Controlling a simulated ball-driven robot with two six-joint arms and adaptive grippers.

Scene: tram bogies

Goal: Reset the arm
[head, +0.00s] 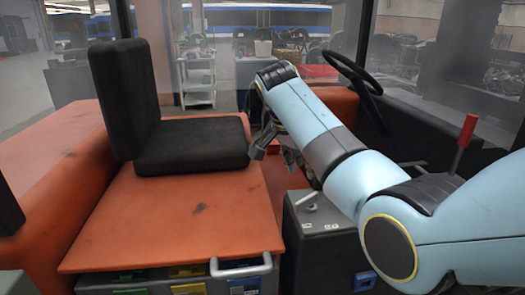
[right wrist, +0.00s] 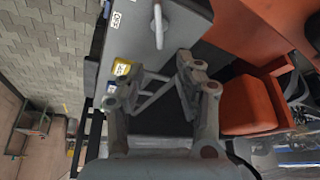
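My right arm, light blue, comes in from the right of the head view. Part of the gripper is hidden behind the arm in the head view. My left gripper is in neither view.
A grey box (head: 325,245) stands below my right arm. A black steering wheel (head: 354,80) is behind the arm, and a red-handled lever (head: 465,140) is at the right. Windows and a white trolley (head: 197,80) lie beyond.

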